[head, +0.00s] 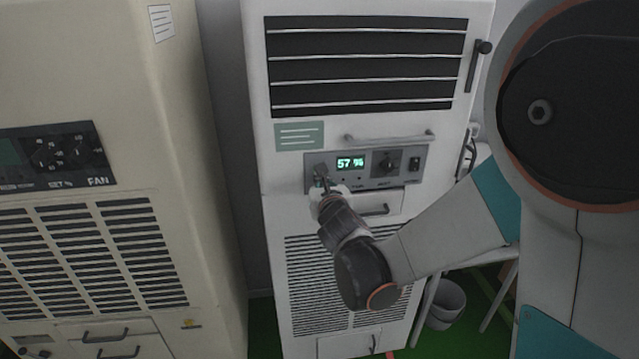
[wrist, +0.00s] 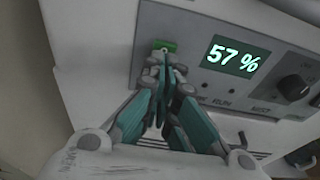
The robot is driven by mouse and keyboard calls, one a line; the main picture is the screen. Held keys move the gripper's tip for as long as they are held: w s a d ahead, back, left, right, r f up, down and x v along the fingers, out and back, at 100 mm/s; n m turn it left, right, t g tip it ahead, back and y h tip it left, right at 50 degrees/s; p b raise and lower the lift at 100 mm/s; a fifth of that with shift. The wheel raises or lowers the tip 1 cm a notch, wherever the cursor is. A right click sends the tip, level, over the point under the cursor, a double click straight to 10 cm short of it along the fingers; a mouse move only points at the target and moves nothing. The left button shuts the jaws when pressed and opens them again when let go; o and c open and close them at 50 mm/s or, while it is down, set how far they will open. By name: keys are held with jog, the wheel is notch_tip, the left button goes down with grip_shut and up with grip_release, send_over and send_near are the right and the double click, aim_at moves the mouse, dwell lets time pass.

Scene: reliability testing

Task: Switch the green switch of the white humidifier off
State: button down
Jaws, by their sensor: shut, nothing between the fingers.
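The white humidifier (head: 258,100) stands upright in the middle of the head view. Its grey control panel (head: 397,178) has a lit display (head: 350,163) reading 57 %, which also shows in the wrist view (wrist: 233,57). The green switch (wrist: 158,45) is at the panel's left end in the wrist view, left of the display. My gripper (wrist: 164,58) is shut and empty, with its fingertips right at the green switch and partly covering it. I cannot tell whether they touch. In the head view my gripper (head: 322,178) hides the switch. The switch's position is not clear.
A dark knob (wrist: 294,88) sits right of the display. A bar handle (head: 390,137) juts out above the panel, and a drawer handle (head: 376,210) below it. A beige cabinet (head: 215,230) stands close on the left. A bin (head: 446,305) and table are at right.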

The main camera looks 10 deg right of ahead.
jog(key=shift+w, duration=0.2)
jog(key=shift+r, duration=0.1)
jog(key=shift+w+r, duration=0.25)
jog(key=shift+w, duration=0.2)
jog(key=shift+s, duration=0.15)
